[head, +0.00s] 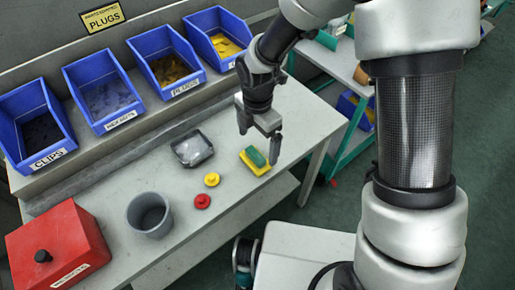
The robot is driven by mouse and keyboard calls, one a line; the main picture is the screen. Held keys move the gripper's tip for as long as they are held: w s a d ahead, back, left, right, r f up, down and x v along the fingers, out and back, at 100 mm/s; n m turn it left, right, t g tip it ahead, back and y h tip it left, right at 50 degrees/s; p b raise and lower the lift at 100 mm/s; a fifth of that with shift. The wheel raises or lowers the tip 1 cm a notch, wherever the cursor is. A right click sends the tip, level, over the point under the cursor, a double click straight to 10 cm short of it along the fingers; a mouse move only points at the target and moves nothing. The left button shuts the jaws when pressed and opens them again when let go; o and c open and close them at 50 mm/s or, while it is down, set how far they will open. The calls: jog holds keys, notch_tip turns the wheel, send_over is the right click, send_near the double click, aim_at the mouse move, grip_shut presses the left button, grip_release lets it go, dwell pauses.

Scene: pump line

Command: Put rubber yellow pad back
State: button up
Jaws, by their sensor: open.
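A small yellow block with a green top (255,160) lies on the grey workbench near its right end. It is the likeliest rubber yellow pad, but I cannot tell if the green is a separate piece. My gripper (260,138) is open over it, one finger behind it to the left and the other close to its right side. I cannot tell whether a finger touches it. A blue bin (193,22) at the back right holds yellow pieces (223,46). Its front label is mostly hidden by my arm.
Blue bins stand on the back ledge, one labelled CLIPS (49,158), one PLUGS (185,88). On the bench are a grey tray (192,148), a yellow knob (212,179), a red knob (202,201), a grey cup (150,214) and a red box (60,248). The front right bench is clear.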

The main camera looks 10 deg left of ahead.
aim_at(258, 153)
jog(key=d+r+m+t, duration=0.1)
jog(key=d+r+m, duration=0.45)
jog(key=r, duration=0.45)
jog(key=d+r+m+t, duration=0.1)
jog(key=d+r+m, duration=0.45)
jog(key=r, duration=0.45)
jog(key=s+d+r+m+t, duration=0.1)
jog(key=s+d+r+m, duration=0.3)
jog(key=s+d+m, duration=0.2)
jog(key=s+d+r+m+t, duration=0.2)
jog(key=s+d+r+m, duration=0.2)
jog(key=m, duration=0.6)
jog(key=shift+s+d+r+m+t+p, duration=0.3)
jog(key=shift+s+d+m, duration=0.1)
jog(key=shift+s+d, duration=0.75)
